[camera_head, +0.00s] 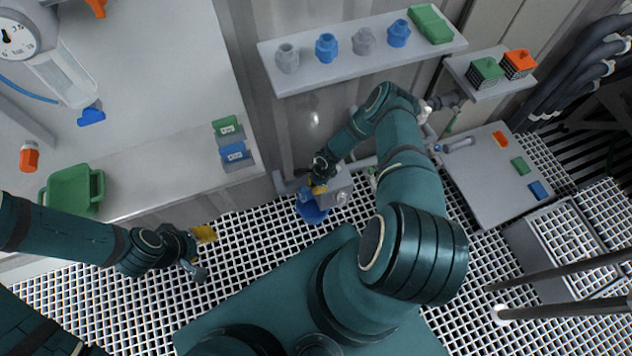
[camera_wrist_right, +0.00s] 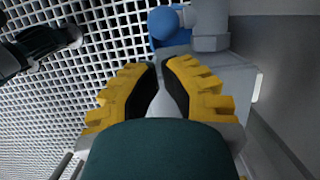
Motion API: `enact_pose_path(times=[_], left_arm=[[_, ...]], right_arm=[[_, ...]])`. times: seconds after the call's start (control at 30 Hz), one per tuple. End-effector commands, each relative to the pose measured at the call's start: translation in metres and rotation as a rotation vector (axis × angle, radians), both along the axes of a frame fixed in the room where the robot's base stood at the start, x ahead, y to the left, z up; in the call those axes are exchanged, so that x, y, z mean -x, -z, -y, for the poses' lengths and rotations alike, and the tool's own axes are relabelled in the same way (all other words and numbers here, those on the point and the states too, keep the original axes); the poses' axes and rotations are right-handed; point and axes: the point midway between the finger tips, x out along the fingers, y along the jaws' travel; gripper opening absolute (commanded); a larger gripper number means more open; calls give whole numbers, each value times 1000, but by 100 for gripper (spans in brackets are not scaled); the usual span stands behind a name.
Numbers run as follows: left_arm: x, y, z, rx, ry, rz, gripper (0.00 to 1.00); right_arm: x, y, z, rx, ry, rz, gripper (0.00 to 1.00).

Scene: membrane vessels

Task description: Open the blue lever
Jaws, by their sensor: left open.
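The blue lever (camera_head: 311,209) is a rounded blue part low at the wall, beside a grey block (camera_head: 340,190), above the grating. In the right wrist view the blue part (camera_wrist_right: 165,24) lies just beyond the fingertips, with a gap visible. My right gripper (camera_head: 318,188) is close above it in the head view. In the wrist view its yellow fingers (camera_wrist_right: 160,63) are near each other at the tips, with a narrow gap; no held object is clear. My left gripper (camera_head: 203,254) is open and empty above the grating, left of the lever.
A grey worktop (camera_head: 150,150) with a green bin (camera_head: 72,188) and blocks is at left. A wall shelf (camera_head: 350,65) holds several vessels. A smaller shelf (camera_head: 482,90) and a grey panel (camera_head: 485,190) are at right. Open grating (camera_head: 245,245) lies between my grippers.

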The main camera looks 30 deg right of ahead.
Motion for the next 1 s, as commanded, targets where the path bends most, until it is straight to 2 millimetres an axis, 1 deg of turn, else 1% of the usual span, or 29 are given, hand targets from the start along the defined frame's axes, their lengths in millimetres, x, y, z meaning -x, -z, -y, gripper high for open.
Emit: enact_pose_path(times=[0.03,0.1,0.2,0.3,0.47,0.83,1.0], left_arm=[[-1,8,0,0,-1,2,45],[-2,12,0,-1,-1,5,45],[-3,18,0,-1,-2,8,45],[-4,21,0,-2,-3,9,45],[-5,22,-1,-3,-2,11,45],[-5,22,-1,-2,-2,11,45],[-4,20,0,-1,-3,10,45]], right_arm=[[-1,13,-3,-3,1,1,0],[-1,24,-6,-2,1,0,0],[-2,35,-8,-2,1,1,0],[-3,42,-10,-1,0,1,0],[-3,46,-12,-1,-1,1,0],[-4,45,-11,2,-2,1,0],[-4,44,-8,23,-3,-3,0]])
